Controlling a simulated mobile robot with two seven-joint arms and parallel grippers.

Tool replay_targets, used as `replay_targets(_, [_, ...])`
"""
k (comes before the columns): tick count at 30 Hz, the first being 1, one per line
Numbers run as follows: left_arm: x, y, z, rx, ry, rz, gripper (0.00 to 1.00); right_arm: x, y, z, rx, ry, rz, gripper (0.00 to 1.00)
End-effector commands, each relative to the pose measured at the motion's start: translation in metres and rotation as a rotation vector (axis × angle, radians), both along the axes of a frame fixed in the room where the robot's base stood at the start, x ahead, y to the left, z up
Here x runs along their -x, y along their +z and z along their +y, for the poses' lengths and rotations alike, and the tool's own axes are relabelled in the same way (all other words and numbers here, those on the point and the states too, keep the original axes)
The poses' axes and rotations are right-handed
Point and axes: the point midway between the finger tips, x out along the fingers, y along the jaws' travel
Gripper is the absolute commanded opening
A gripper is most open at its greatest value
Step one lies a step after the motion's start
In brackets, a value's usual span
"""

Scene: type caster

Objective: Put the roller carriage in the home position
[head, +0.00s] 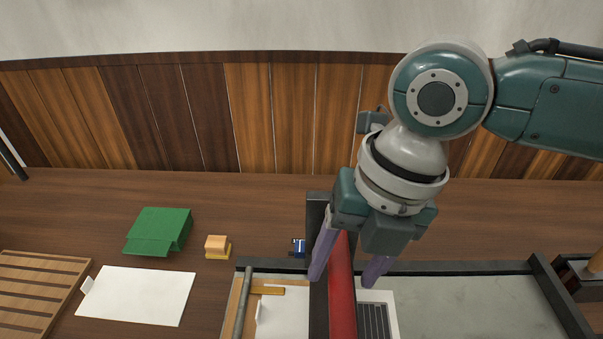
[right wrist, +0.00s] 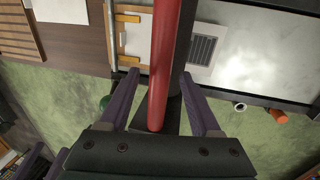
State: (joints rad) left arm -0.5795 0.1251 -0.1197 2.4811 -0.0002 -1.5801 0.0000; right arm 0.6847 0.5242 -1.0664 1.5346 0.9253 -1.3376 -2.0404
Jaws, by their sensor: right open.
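A striped grey plate (head: 374,320) lies on the bed right of the roller. A wooden board with paper (head: 285,315) is left of it. A green box (head: 160,231), a small orange block (head: 216,246), a white sheet (head: 137,295) and a slatted rack (head: 38,290) lie further left.

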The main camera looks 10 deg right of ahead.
Motion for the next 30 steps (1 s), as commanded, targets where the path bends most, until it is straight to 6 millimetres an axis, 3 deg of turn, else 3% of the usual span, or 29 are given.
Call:
replay_targets(10, [0.0003,-0.0002,0.0,0.0,0.0,0.001,0.81,-0.0001,-0.0054,0.001,0.001,0.001,-0.001,0.63])
replay_targets(27, [0.0005,-0.0003,-0.0025,0.01,0.006,0.002,0.81,-0.0002,-0.0049,0.0008,0.001,0.001,-0.001,0.0])
replay_targets(30, [0.0005,-0.0003,-0.0026,0.01,0.006,0.002,0.81,-0.0002,-0.0049,0.0008,0.001,0.001,-0.001,0.0])
